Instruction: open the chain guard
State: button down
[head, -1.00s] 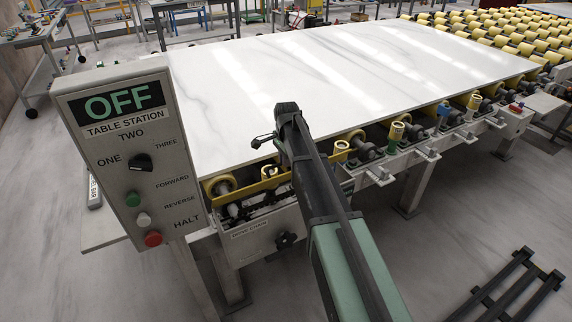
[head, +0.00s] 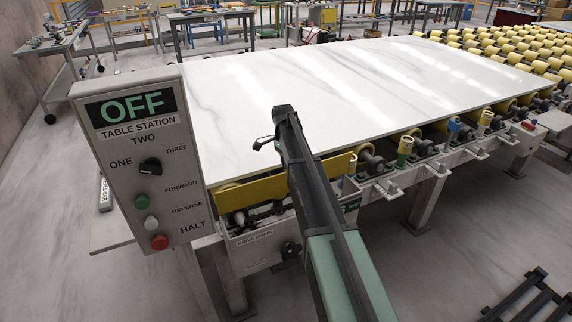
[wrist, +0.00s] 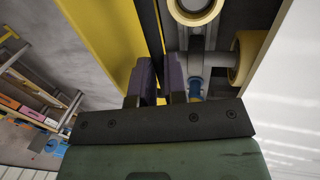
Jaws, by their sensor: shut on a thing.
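The chain guard is a long yellow panel (head: 252,192) along the near edge of the slab table in the head view. It stands up as a broad face over the chain housing. My arm crosses in front of its middle and hides my gripper there. In the wrist view the yellow panel (wrist: 105,35) fills the upper left. My gripper (wrist: 161,82) is at its edge, with both fingers shut on a dark strip running along the guard. The exact contact is partly hidden between the fingers.
A control panel (head: 135,160) reading OFF stands close at the left. A white stone slab (head: 330,95) lies on the table above the guard. Yellow rollers (head: 405,147) line the near edge. A dark frame (head: 530,300) lies on the floor at lower right.

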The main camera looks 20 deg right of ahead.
jog(key=shift+a, duration=0.1)
jog(key=c, duration=1.2)
grip_release()
jog(key=shift+f, duration=0.15)
jog(key=shift+o, duration=0.2)
jog(key=p+v, duration=1)
jog(key=v, duration=0.1)
jog(key=shift+p, duration=0.35)
